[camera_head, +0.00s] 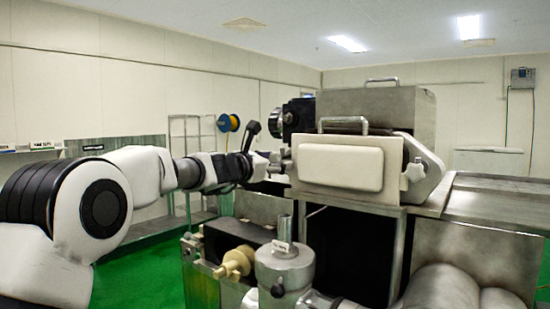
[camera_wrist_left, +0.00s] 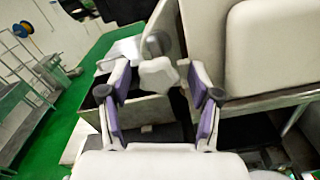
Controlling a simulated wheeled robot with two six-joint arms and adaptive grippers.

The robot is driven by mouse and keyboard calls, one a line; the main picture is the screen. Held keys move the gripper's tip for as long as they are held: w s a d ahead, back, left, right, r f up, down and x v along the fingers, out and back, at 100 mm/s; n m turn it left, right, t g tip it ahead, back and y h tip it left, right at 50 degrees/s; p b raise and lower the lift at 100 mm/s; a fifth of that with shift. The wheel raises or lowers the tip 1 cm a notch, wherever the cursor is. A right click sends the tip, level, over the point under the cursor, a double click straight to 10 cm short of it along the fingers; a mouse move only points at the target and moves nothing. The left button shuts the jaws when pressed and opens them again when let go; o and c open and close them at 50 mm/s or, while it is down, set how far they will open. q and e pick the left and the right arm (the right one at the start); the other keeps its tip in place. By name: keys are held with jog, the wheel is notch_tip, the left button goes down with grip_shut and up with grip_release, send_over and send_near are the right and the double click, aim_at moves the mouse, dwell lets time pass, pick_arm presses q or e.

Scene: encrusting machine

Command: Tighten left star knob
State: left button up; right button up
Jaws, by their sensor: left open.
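The left star knob (camera_wrist_left: 157,74) is pale and lobed, at the left side of the machine's hopper housing. My left gripper (camera_wrist_left: 160,94) is open, with one purple-padded finger on each side of the knob in the left wrist view. I cannot tell whether either pad touches it. In the head view my left gripper (camera_head: 272,166) is at the housing's left edge, and the knob is hard to make out there. The machine housing (camera_head: 338,165) has a pale front panel. Another star knob (camera_head: 415,170) shows on its right side. My right gripper is not in view.
A black lever (camera_head: 251,136) rises near my left gripper. Below are a metal cylinder (camera_head: 285,268) and a cream roller part (camera_head: 236,263). A metal top (camera_head: 495,195) extends right. Green floor (camera_head: 140,275) is open at left, with a rack and a yellow-blue reel (camera_head: 228,123) behind.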

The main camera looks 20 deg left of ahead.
pick_arm(q)
jog(key=shift+s+a+r, duration=0.2)
jog(key=shift+s, duration=0.2)
jog(key=shift+s+a+r, duration=0.15)
jog(key=shift+s+r, duration=0.05)
jog(key=shift+s, duration=0.15)
jog(key=c, duration=1.1)
jog(key=shift+c, duration=0.2)
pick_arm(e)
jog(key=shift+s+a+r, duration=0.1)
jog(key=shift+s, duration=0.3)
